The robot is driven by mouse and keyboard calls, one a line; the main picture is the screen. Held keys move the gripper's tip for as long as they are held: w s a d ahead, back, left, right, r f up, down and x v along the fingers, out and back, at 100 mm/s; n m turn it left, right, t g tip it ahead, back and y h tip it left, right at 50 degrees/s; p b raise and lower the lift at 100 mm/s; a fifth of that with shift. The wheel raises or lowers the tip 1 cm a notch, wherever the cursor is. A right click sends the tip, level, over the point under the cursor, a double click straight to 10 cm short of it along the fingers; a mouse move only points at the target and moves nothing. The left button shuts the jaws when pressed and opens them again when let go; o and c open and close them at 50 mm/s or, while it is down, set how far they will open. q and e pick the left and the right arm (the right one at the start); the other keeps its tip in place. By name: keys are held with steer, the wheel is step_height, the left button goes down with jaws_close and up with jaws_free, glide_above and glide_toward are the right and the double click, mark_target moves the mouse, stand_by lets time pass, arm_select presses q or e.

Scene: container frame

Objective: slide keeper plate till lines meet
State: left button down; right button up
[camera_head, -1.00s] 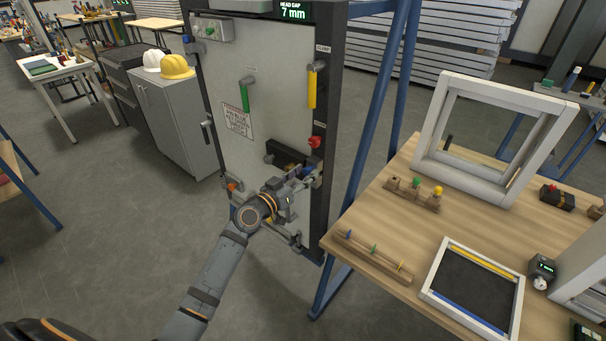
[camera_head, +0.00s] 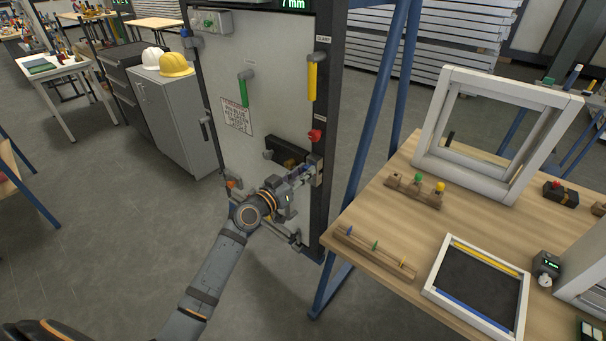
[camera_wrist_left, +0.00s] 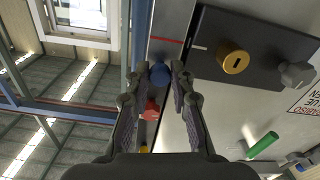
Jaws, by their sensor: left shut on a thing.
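The grey keeper plate (camera_head: 317,169) is on the dark door post, beside the dark lock case (camera_head: 287,151) on the door. In the left wrist view the keeper plate (camera_wrist_left: 170,22) carries a red line (camera_wrist_left: 166,40), and the lock case (camera_wrist_left: 262,48) carries a short white line (camera_wrist_left: 199,47). The two lines look nearly level, with a small offset and a gap between them. My left gripper (camera_head: 308,174) is at the plate. In the wrist view its fingertips (camera_wrist_left: 165,74) are shut around the plate's blue knob (camera_wrist_left: 160,73). My right gripper is not in view.
A red knob (camera_head: 315,135) and a yellow handle (camera_head: 312,78) are above the plate on the post. A green handle (camera_head: 243,90) is on the door. A blue frame leg (camera_head: 372,95) and a wooden bench (camera_head: 395,190) with parts stand to the right.

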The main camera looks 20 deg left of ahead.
arm_select(q)
steer(key=c, duration=1.1)
jaws_free()
steer(key=shift+r, duration=0.15)
steer(key=shift+c, duration=0.2)
steer(key=v, duration=1.2)
steer(key=x, duration=1.2)
steer(key=shift+w+b, duration=0.2)
steer(key=shift+b, duration=0.2)
